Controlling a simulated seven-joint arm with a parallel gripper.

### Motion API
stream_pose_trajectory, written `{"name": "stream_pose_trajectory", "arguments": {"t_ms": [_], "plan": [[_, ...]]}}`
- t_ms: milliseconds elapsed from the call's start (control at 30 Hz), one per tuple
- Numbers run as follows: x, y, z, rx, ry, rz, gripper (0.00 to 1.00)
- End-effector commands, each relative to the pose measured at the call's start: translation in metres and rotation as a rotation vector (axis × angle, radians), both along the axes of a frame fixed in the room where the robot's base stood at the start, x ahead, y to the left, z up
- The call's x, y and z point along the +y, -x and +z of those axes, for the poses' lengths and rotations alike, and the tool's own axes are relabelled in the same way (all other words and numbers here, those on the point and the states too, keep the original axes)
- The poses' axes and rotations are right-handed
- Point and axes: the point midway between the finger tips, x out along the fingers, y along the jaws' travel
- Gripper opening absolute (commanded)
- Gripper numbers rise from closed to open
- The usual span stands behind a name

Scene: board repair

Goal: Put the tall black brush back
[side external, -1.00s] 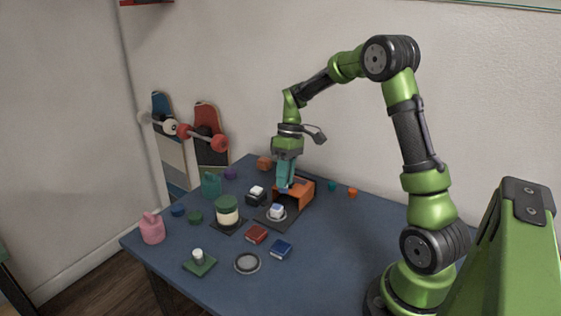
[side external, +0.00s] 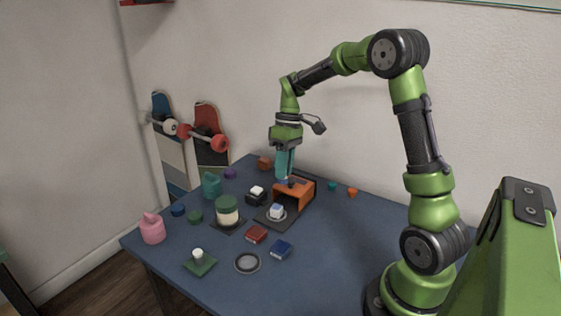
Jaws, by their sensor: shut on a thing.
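My gripper (side external: 285,176), with teal fingers, points down over the orange open-sided holder (side external: 300,190) at the back of the blue table. It is shut on a small dark blue thing (side external: 285,182) at the fingertips. This thing is mostly hidden, and I cannot tell whether it is the tall black brush. A black block with a white top (side external: 256,195) stands left of the holder. I cannot tell whether that is a brush.
A dark mat with a white-and-blue piece (side external: 276,211) lies before the holder. A green-lidded jar (side external: 227,210) stands left. Red (side external: 256,235) and blue (side external: 281,249) blocks and a grey ring dish (side external: 247,263) lie in front. The table's right front is clear.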

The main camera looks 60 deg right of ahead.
Motion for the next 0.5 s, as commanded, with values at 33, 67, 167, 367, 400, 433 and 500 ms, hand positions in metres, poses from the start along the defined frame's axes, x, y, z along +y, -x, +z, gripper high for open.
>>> {"name": "stream_pose_trajectory", "arguments": {"t_ms": [33,67,167,367,400,433,500], "plan": [[0.008,0.007,0.003,-0.007,0.026,0.022,0.0],[0.011,0.013,0.003,-0.01,0.041,0.037,0.0],[0.018,0.036,-0.006,-0.024,0.089,0.113,0.0],[0.021,0.075,-0.032,-0.067,0.176,0.284,0.0],[0.02,0.08,-0.037,-0.077,0.193,0.311,0.0],[0.019,0.081,-0.04,-0.083,0.204,0.323,0.0],[0.016,0.082,-0.045,-0.096,0.227,0.344,0.0]]}}
